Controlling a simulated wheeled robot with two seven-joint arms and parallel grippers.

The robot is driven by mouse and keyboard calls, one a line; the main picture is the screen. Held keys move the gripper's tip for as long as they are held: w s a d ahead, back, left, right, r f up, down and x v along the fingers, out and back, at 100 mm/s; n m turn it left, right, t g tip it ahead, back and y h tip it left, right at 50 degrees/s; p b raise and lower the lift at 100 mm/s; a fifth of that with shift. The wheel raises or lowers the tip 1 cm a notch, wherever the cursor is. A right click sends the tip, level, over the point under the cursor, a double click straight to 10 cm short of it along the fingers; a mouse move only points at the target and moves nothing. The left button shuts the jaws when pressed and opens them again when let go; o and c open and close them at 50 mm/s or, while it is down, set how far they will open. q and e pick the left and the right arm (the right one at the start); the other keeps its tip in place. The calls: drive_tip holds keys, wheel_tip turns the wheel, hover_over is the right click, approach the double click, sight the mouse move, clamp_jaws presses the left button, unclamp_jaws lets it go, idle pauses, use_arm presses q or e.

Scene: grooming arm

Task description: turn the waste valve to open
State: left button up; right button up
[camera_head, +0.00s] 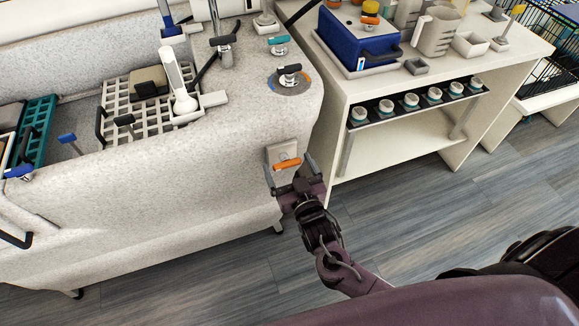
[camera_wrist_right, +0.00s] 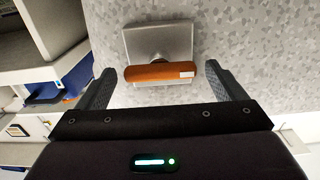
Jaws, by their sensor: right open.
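The waste valve has an orange bar handle (camera_head: 287,164) on a pale square plate (camera_head: 281,152) on the front wall of the speckled grey tub (camera_head: 225,170). In the right wrist view the orange handle (camera_wrist_right: 160,72) lies crosswise, with a small white mark near its right end, and the plate (camera_wrist_right: 158,45) shows behind it. My right gripper (camera_head: 290,172) is open in front of the handle. In the wrist view its fingers (camera_wrist_right: 160,88) stand on either side of the handle, with gaps at both ends. My left gripper is not in view.
A round dial with a black lever (camera_head: 289,75) and a teal-handled tap (camera_head: 279,42) sit on the tub's top. A white bench (camera_head: 400,150) with a blue box (camera_head: 355,45) and several cups stands close on the right. The floor in front is clear.

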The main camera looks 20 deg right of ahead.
drive_tip(key=c, duration=1)
drive_tip(key=n+p, duration=0.2)
drive_tip(key=n, duration=0.1)
drive_tip(key=shift+a+r+n+p, duration=0.1)
drive_tip(key=shift+r+n+p, duration=0.05)
drive_tip(key=shift+n+p, duration=0.15)
drive_tip(key=n+p, duration=0.2)
drive_tip(key=n, duration=0.2)
drive_tip(key=shift+a+n, duration=0.1)
drive_tip(key=shift+n, duration=0.2)
drive_tip(key=n+p, duration=0.3)
drive_tip(key=n, duration=0.4)
drive_tip(key=n+p, duration=0.1)
drive_tip(key=n, duration=0.1)
drive_tip(key=shift+f, duration=0.35)
drive_tip(key=shift+s+n+p, duration=0.1)
drive_tip(key=shift+n+p, duration=0.2)
drive_tip(key=shift+n, duration=0.2)
